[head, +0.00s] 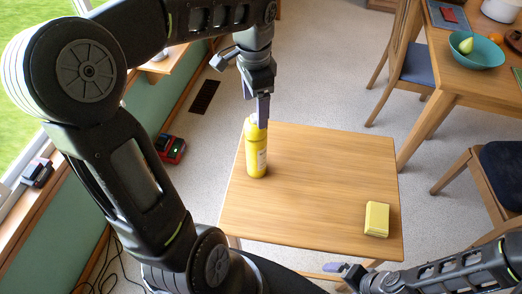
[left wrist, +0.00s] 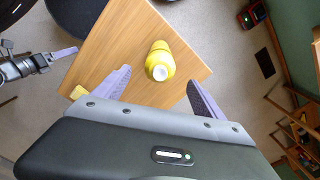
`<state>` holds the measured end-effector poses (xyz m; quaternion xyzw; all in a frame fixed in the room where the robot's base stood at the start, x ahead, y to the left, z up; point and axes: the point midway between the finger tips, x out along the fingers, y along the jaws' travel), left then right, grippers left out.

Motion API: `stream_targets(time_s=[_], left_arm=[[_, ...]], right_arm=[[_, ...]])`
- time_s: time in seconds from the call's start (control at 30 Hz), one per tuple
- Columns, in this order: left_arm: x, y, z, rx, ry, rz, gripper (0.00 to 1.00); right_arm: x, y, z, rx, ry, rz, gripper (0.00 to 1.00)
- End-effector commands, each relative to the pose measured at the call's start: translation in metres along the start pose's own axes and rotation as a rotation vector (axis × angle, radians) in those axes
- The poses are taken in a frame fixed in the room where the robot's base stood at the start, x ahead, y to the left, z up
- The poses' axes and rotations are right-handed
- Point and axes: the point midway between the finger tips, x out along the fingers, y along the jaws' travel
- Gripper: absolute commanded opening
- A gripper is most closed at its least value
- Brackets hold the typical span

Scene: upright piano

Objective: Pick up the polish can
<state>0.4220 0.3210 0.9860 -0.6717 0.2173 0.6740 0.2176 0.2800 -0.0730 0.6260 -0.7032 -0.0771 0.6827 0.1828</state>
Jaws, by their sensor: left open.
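The polish can is a yellow bottle-shaped can with a white top (head: 256,152), standing upright near the left back part of a small wooden table (head: 320,170). In the left wrist view the can (left wrist: 159,62) lies beyond the fingertips, roughly between their lines.
A pale yellow block (head: 376,219) lies at the table's front right corner. A dining table with a teal bowl (head: 473,52) and chairs stands at the right. A window sill and a red device (head: 171,148) are at the left. The table's middle is clear.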

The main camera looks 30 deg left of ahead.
Motion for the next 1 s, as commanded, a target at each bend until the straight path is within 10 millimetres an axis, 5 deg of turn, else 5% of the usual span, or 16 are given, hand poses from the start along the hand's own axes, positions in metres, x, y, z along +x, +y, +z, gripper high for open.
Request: stream_targets(time_s=[0.83,1.0], left_arm=[[0.029,0.0,-0.001,-0.001,0.0,0.002,0.81],[0.049,-0.001,-0.004,-0.001,-0.002,0.004,0.81]], right_arm=[[-0.003,-0.001,0.0,0.0,0.0,0.001,1.0],[-0.009,-0.003,0.0,0.0,-0.001,0.001,1.0]])
